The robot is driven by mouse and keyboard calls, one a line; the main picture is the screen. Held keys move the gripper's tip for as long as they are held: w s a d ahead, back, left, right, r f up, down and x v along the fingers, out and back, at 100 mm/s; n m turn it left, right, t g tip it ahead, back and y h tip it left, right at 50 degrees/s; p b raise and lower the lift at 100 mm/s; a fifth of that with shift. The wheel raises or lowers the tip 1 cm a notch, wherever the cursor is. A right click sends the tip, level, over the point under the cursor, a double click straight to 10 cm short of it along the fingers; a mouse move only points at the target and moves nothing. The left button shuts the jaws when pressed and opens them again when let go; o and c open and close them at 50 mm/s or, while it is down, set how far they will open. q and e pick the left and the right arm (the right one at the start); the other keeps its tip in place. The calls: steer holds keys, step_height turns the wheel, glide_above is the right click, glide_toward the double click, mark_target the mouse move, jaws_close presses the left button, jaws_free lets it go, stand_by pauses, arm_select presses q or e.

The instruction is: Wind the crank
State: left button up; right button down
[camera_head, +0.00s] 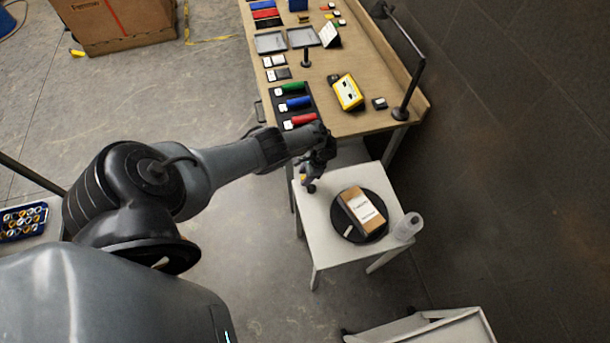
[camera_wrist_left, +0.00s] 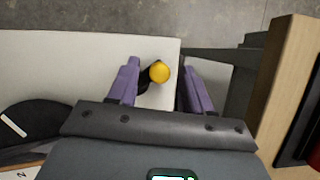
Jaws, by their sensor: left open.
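The crank's round yellow knob (camera_wrist_left: 159,71) shows in the left wrist view, with a dark part of the crank beside it. My left gripper (camera_wrist_left: 160,85) is open, with its two purple fingers on either side of the knob. I cannot tell whether either finger touches it. A black round turntable (camera_head: 338,222) on this table carries a brown box (camera_head: 362,211) with a white label. My right gripper is not in view.
A white bottle (camera_head: 408,226) stands at the table's right edge. The wooden workbench (camera_head: 352,122) behind holds colored rollers, a yellow device (camera_head: 347,92) and a black lamp (camera_head: 407,90). A white cart (camera_head: 440,329) is at the bottom. Open floor lies to the left.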

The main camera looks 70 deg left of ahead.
arm_select(q)
steer(key=a+p+v, duration=0.1)
steer(key=p+v, duration=0.3)
steer(key=v, duration=0.6)
steer(key=shift+w+d+r, duration=0.2)
steer(key=shift+d+r, duration=0.05)
steer(key=shift+d, duration=0.25)
